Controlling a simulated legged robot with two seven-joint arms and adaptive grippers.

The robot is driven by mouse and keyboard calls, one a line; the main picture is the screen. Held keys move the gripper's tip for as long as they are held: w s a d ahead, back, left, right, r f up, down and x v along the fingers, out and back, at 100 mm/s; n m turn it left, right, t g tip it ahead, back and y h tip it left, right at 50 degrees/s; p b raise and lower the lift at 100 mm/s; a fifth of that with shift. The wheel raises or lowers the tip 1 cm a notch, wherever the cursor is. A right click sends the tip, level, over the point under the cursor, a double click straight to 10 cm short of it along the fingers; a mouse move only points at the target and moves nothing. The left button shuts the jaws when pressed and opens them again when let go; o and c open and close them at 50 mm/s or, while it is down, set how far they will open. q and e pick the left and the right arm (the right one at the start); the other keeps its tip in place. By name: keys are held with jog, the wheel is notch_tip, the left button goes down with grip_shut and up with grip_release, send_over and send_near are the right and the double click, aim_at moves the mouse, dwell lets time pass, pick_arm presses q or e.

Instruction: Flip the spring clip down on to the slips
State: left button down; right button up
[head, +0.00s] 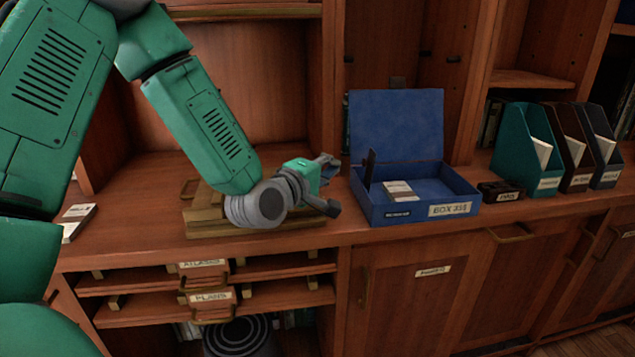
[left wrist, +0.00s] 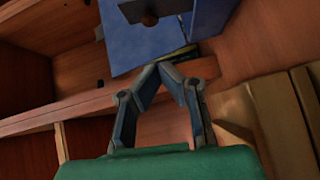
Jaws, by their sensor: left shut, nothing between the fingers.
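A blue box (head: 462,195) labelled "BOX 331" stands on the wooden counter with its lid (head: 397,125) open. The slips (head: 399,190), a small pale stack, lie inside it towards the left. A dark upright piece, which looks like the spring clip (head: 370,168), stands raised at the left of the slips. My left gripper (head: 331,161) is just left of the box, apart from the clip. In the left wrist view its fingers (left wrist: 172,72) are together and empty, with part of the blue box (left wrist: 140,42) beyond them. My right gripper is not in view.
A wooden block or stand (head: 205,215) lies under my left forearm. A small dark object (head: 500,191) and upright file holders (head: 527,150) stand right of the box. Shelf uprights rise behind. A pale card stack (head: 77,218) lies at the counter's left.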

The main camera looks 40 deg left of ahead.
pick_arm(q)
jog(key=shift+w+d+f+b, duration=0.15)
jog(key=shift+w+d, duration=0.3)
jog(key=shift+w, duration=0.3)
jog(key=shift+w+d+b, duration=0.2)
jog(key=shift+w+d, duration=0.25)
jog(key=shift+w, duration=0.25)
jog(key=shift+w+d+f+b, duration=0.15)
jog(key=shift+w+d, duration=0.3)
jog(key=shift+w, duration=0.3)
jog(key=shift+r, duration=0.1)
